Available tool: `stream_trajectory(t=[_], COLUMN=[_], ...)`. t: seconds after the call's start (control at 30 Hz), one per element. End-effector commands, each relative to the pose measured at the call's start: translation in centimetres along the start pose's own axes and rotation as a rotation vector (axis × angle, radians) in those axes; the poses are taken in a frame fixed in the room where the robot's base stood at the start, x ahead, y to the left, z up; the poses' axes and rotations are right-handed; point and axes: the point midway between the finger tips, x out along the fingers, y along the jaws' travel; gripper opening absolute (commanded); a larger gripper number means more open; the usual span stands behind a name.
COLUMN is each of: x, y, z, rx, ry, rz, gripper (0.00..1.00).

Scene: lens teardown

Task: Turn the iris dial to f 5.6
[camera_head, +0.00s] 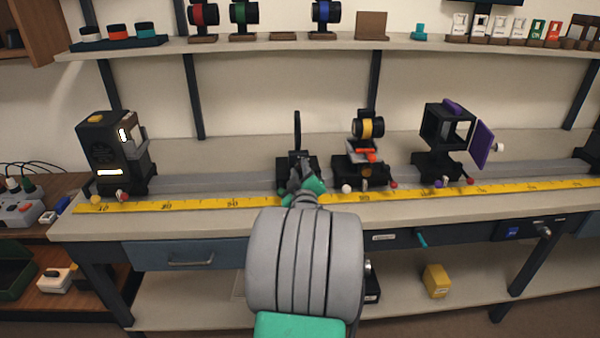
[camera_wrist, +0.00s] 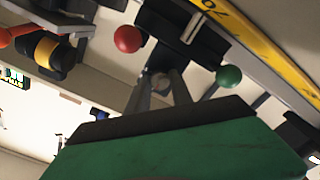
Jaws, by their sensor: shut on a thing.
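The iris unit (camera_head: 297,131) is a thin black upright disc, seen nearly edge-on, on a dark carriage on the rail. My gripper (camera_head: 302,180) reaches the front of this carriage, and the arm hides much of it. No f-number or pointer is readable.
A carriage with a yellow-ringed lens (camera_head: 369,128) stands close on the right. Farther right is a black frame with a purple plate (camera_head: 482,144); a black lamp box (camera_head: 101,150) stands at the left. A yellow measuring tape (camera_head: 230,202) runs along the bench front.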

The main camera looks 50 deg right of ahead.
Motion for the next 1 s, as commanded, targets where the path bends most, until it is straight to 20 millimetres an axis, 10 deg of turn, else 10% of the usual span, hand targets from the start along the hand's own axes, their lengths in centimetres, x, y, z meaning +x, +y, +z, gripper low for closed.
stream_trajectory(t=[1.0], x=[0.03], y=[-0.27], z=[0.11], rx=[0.810], ry=[0.001], rz=[-0.001], gripper=[0.00])
